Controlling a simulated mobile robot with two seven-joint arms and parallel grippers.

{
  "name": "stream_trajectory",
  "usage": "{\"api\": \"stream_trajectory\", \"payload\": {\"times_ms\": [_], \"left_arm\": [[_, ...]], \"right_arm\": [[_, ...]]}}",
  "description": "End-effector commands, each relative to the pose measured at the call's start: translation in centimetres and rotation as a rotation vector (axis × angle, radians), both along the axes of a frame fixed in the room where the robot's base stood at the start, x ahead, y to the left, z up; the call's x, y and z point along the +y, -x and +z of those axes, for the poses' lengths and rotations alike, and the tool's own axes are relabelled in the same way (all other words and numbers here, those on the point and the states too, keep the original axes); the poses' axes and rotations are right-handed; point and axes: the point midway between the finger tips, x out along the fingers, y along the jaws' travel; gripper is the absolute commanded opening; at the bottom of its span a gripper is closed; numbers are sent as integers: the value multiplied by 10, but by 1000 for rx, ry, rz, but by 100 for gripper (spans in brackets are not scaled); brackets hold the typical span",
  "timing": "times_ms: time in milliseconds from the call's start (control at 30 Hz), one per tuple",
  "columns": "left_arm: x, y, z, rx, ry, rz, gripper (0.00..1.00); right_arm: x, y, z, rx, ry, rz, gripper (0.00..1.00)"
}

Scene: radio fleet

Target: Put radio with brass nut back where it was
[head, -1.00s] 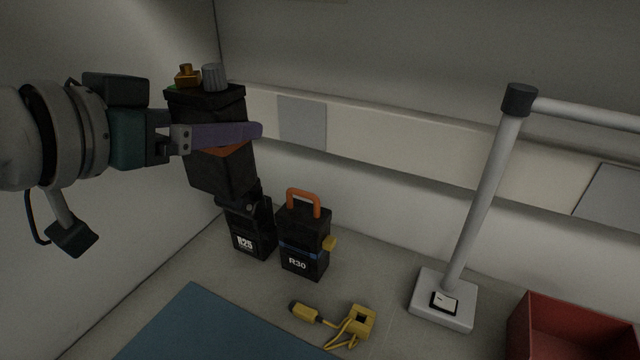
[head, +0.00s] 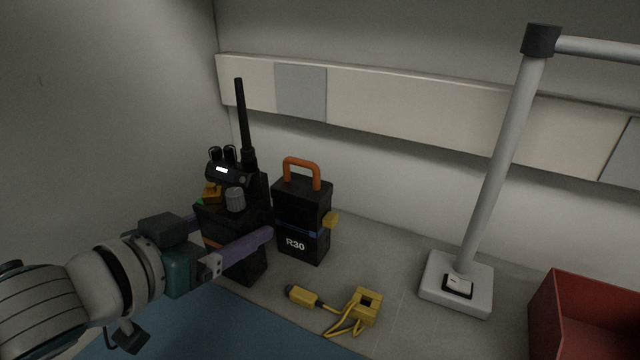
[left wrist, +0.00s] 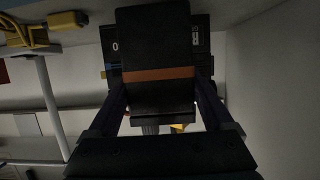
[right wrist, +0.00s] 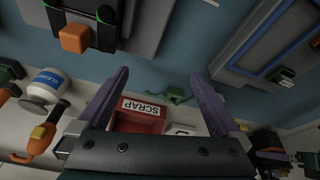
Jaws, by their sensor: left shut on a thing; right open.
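The radio with the brass nut (head: 211,191) is a black box with a grey ribbed knob, a green patch and an orange band. My left gripper (head: 236,229) is shut on its sides and holds it upright, just in front of the antenna radio (head: 243,160) and left of the R30 radio (head: 301,220). I cannot tell whether its base touches the surface. In the left wrist view the held radio (left wrist: 157,45) fills the space between the fingers. My right gripper (right wrist: 158,80) is open and empty in the right wrist view.
A yellow cabled device (head: 366,306) lies in front of R30. A grey post base (head: 456,283) and a red bin (head: 556,300) stand to the right. A blue mat (head: 290,335) is in front. The right wrist view shows a SCRAP box (right wrist: 140,120) and a white bottle (right wrist: 48,84).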

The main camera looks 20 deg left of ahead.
Motion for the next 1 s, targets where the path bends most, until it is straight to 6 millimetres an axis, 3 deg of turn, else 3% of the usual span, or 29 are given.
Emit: {"api": "stream_trajectory", "payload": {"times_ms": [67, 433, 467, 567, 867, 1000], "left_arm": [[0, -1, -10, -4, 3, 0, 6], [0, -1, -12, -4, 2, -1, 6], [0, 0, -12, -1, 1, 0, 88], [0, 0, -12, -1, 1, 0, 99], [0, 1, -9, -1, 0, -1, 100], [1, 16, -4, 2, 2, 0, 100]], "right_arm": [[0, 0, -6, 0, 0, 0, 100], [0, 0, -7, 0, 0, 0, 100], [0, 0, -6, 0, 0, 0, 100], [0, 0, -6, 0, 0, 1, 100], [-1, 0, -4, -1, 4, 3, 100], [-1, 0, 1, -1, 6, 4, 100]]}}
